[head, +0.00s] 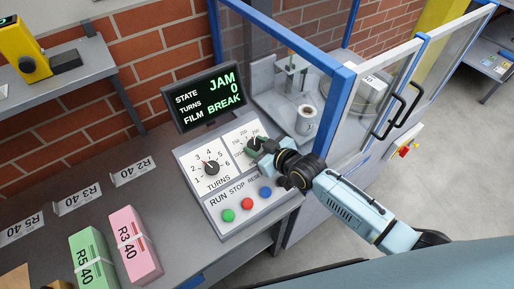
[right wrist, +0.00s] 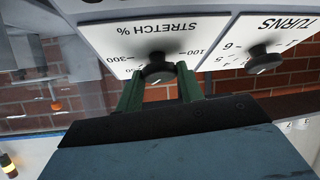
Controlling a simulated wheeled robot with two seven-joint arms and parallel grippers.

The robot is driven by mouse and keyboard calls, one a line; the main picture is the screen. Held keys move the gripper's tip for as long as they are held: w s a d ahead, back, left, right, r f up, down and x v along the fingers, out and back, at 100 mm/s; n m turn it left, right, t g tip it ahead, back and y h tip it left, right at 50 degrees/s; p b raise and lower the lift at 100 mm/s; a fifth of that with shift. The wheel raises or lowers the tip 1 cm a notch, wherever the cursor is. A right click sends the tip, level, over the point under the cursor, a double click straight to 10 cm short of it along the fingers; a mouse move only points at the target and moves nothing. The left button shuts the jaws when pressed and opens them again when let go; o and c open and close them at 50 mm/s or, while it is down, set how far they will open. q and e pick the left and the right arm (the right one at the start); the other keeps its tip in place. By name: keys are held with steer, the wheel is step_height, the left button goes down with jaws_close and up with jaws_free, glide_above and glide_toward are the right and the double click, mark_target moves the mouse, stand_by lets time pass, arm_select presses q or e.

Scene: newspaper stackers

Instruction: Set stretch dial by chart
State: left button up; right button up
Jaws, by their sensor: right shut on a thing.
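The stretch dial (right wrist: 158,68) is a dark round knob on a white panel labelled STRETCH %, with 100 and 300 legible near it in the right wrist view. My right gripper (right wrist: 159,88) is shut on this knob, one green finger on each side. In the head view the right gripper (head: 258,146) covers most of the dial, so its setting cannot be read there. The turns dial (head: 211,168) sits to its left on the same console and also shows in the right wrist view (right wrist: 263,60). My left gripper is not in view. I cannot identify a chart.
A screen (head: 208,98) reads STATE JAM, TURNS 0, FILM BREAK. Green (head: 228,215), red (head: 247,203) and blue (head: 265,192) buttons line the console's front. Green (head: 93,262) and pink (head: 134,246) bundles lie left. A glazed machine enclosure (head: 340,95) stands right.

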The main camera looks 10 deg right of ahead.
mark_target(258, 148)
steer(key=shift+w+r+n+g+y+b, duration=0.15)
steer(key=shift+n+g+y+b, duration=0.25)
steer(key=shift+n+y+b, duration=0.5)
steer(key=shift+h, duration=0.3)
steer(key=o, duration=1)
steer(key=shift+c, duration=0.2)
step_height(258, 148, up, 10)
steer(key=shift+p, duration=0.45)
